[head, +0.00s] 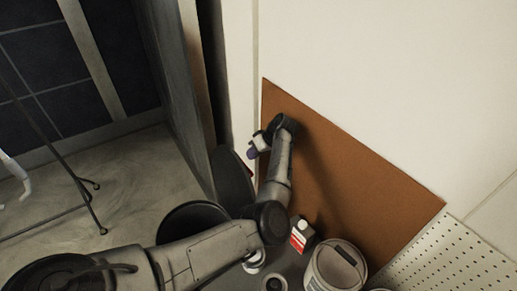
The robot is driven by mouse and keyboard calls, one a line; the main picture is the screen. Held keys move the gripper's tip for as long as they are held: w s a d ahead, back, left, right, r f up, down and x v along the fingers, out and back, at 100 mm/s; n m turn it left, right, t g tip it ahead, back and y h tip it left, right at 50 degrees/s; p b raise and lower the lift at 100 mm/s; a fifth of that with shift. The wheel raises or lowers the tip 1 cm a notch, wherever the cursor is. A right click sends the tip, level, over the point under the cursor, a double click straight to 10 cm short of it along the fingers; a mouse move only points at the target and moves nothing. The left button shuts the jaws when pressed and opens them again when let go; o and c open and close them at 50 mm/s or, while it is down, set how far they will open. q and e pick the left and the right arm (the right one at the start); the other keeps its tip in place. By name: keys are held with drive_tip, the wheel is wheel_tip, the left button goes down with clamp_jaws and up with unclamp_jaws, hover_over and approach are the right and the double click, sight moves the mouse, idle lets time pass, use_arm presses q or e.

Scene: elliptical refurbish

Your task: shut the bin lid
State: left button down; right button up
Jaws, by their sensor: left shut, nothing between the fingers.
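A dark round bin (186,211) stands at the lower middle, partly hidden behind my left arm. A dark rounded panel that looks like its lid (232,180) stands raised at the bin's far right side, so the bin looks open. My left arm reaches in from the lower left and bends upward. My left gripper (255,149) is shut and empty, just above and to the right of the lid's top edge in the picture. I cannot tell whether it touches the lid. My right gripper is not in view.
A red and white carton (302,235) and a white tub (335,268) stand on a grey surface at the lower right, close to my arm. A brown panel (345,185) covers the wall behind. A thin black stand (75,180) is at left, with open floor (130,190) beside it.

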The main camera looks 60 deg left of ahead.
use_arm(q)
drive_tip(key=shift+x, duration=2.1)
